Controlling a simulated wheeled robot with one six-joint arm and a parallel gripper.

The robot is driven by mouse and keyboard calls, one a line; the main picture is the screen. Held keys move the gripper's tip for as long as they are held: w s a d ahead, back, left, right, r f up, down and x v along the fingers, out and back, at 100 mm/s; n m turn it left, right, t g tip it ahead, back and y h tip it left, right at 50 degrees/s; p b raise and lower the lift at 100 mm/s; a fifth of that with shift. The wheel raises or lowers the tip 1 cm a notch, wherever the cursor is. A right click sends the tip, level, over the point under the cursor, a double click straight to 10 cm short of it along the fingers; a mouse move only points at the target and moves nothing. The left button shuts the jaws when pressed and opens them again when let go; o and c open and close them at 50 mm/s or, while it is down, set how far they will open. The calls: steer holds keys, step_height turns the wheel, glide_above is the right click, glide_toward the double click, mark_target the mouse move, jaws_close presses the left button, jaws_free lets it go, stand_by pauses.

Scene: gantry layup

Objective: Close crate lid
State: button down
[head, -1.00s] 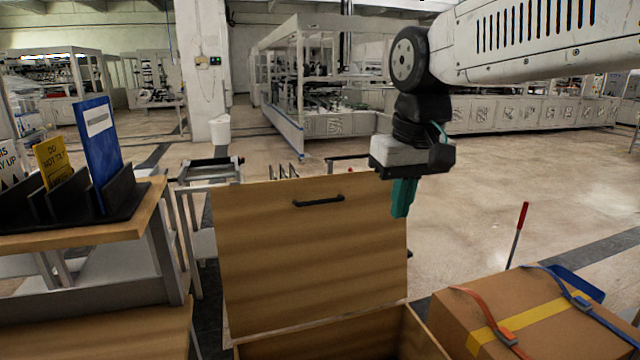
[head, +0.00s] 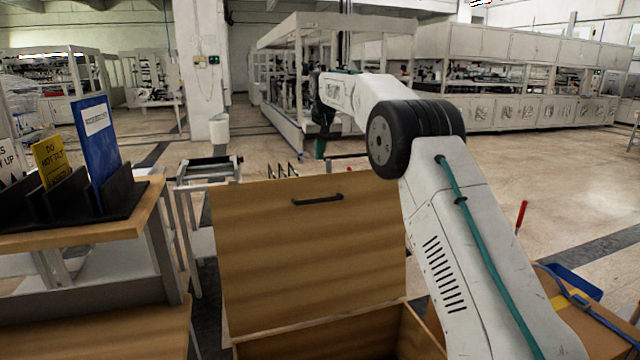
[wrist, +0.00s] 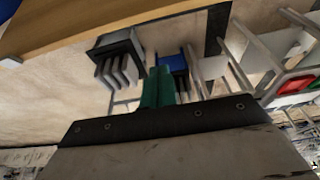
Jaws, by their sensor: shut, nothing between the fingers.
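The wooden crate (head: 428,335) stands open at the bottom centre of the head view. Its lid (head: 310,250) is raised, roughly upright, with a dark handle (head: 317,200) near its top edge. My gripper (head: 320,149) appears above the lid's top edge and looks to be beyond the lid, apart from it. Its teal fingers are shut together and empty, and they show in the wrist view (wrist: 158,88). A wooden panel (wrist: 110,30) crosses the top of the wrist view; I cannot tell if it is the lid.
A wooden-topped stand (head: 80,232) with a sign rack (head: 75,205) is at left. A strapped cardboard box (head: 610,335) sits at right, partly hidden by my arm. A red-handled rod (head: 521,213) stands behind it.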

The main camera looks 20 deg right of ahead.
mark_target(320, 182)
steer(key=shift+s+f, duration=0.1)
steer(key=shift+f, duration=5.05)
